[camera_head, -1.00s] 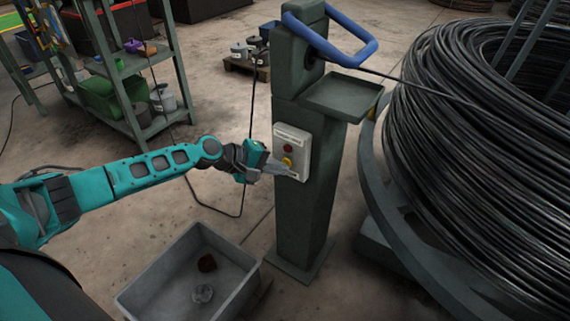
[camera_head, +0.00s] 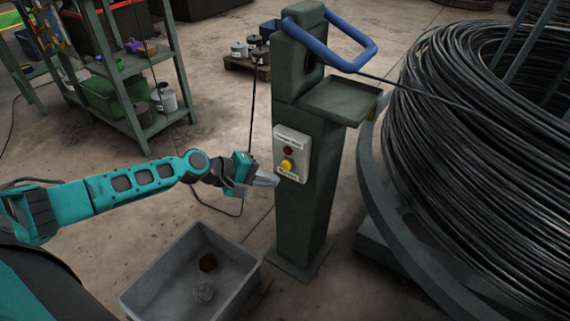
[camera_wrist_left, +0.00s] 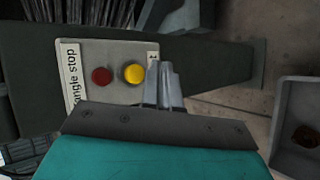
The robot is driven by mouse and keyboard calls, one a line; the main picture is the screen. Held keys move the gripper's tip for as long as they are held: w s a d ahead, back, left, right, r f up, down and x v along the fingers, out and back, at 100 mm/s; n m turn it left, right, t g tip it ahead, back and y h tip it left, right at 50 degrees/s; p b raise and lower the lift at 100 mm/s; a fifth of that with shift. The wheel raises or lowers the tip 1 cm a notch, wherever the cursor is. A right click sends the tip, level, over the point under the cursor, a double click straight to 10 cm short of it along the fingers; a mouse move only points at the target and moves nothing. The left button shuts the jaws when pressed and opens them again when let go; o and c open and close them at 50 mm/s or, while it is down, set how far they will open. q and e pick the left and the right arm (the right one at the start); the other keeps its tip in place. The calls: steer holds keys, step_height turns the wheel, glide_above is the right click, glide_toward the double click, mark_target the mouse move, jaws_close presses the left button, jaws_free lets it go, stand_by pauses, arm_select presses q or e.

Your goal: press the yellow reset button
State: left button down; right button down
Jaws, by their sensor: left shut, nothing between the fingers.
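The yellow reset button (camera_head: 287,165) sits low on a pale control box (camera_head: 304,152) on the side of a green post. It also shows in the left wrist view (camera_wrist_left: 134,73), beside the red button (camera_wrist_left: 102,77). My left gripper (camera_head: 275,180) is shut and empty, with its tips just left of and below the yellow button in the head view. In the left wrist view its fingertips (camera_wrist_left: 161,66) show right of the yellow button, apart from it in the picture, and cover part of a label. My right gripper is not in view.
A grey bin (camera_head: 150,270) with a few small items stands on the floor below my left arm. The post carries a tray (camera_head: 340,100) and a blue bar loop (camera_head: 335,55). A large wire coil (camera_head: 480,150) fills the right side. Green shelving (camera_head: 135,85) stands at upper left.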

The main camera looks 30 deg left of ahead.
arm_select(q)
steer(key=shift+s, duration=1.35)
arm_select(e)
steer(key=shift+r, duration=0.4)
